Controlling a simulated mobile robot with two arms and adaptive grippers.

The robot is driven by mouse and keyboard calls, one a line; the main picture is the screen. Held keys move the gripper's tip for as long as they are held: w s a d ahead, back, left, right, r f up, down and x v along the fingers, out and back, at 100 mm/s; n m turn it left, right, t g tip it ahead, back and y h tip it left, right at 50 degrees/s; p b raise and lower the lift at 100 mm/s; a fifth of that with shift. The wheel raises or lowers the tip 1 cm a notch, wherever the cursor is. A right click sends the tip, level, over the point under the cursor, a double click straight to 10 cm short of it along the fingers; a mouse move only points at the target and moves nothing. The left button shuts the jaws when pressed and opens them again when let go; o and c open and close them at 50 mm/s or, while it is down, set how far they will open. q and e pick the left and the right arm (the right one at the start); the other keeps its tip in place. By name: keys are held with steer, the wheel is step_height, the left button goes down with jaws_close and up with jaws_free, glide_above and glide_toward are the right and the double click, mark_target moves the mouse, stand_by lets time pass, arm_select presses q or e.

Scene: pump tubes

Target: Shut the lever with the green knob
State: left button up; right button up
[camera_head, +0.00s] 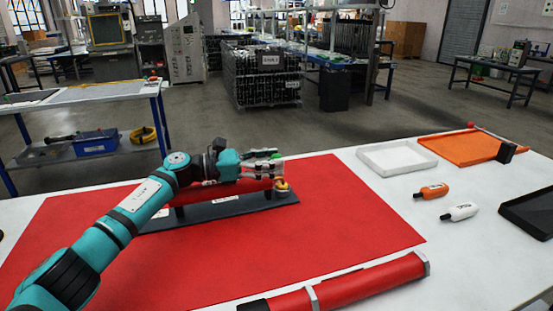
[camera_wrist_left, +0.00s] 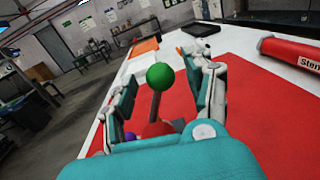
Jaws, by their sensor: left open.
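The green knob (camera_wrist_left: 160,76) sits on top of a lever (camera_wrist_left: 155,106) in the left wrist view. The lever rises from the end of a red tube (camera_wrist_left: 157,129). In the head view this tube (camera_head: 230,187) lies on a dark base (camera_head: 232,206), with a yellow part (camera_head: 282,186) at its right end. My left gripper (camera_head: 268,162) is above that right end. Its fingers (camera_wrist_left: 157,72) are open on either side of the knob, with gaps visible between knob and fingers. In the head view the fingers partly hide the lever. My right gripper is not seen.
A second red tube (camera_head: 350,287) lies near the front of the red mat (camera_head: 345,220). A white tray (camera_head: 397,159), an orange tray (camera_head: 455,148), a black tray (camera_head: 533,212), an orange bottle (camera_head: 431,191) and a white bottle (camera_head: 459,212) are to the right.

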arm_select(q)
steer(key=shift+x, duration=0.8)
jaws_close()
